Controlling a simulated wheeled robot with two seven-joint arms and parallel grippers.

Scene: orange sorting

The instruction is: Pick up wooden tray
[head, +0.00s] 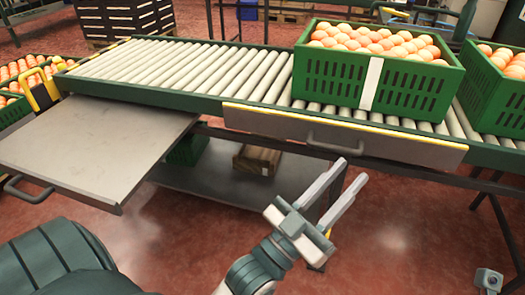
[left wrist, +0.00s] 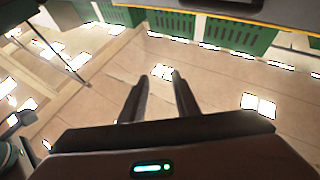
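The wooden tray (head: 257,160) is a small brown box on the grey lower shelf under the roller conveyor, near the middle of the head view. Its upper part lies in the shadow of the conveyor. My left gripper (head: 352,170) is in front of the conveyor, to the right of the tray and apart from it. Its two fingers are spread and empty. In the left wrist view the fingers (left wrist: 160,84) also stand apart with only floor between them. I cannot make out the tray in that view. My right gripper is not in view.
The lower shelf (head: 240,190) also holds a green crate (head: 187,149). A pulled-out metal panel (head: 95,150) juts forward at left. The conveyor (head: 185,68) carries a crate of oranges (head: 330,75) above. A handled drawer front (head: 340,135) overhangs the shelf.

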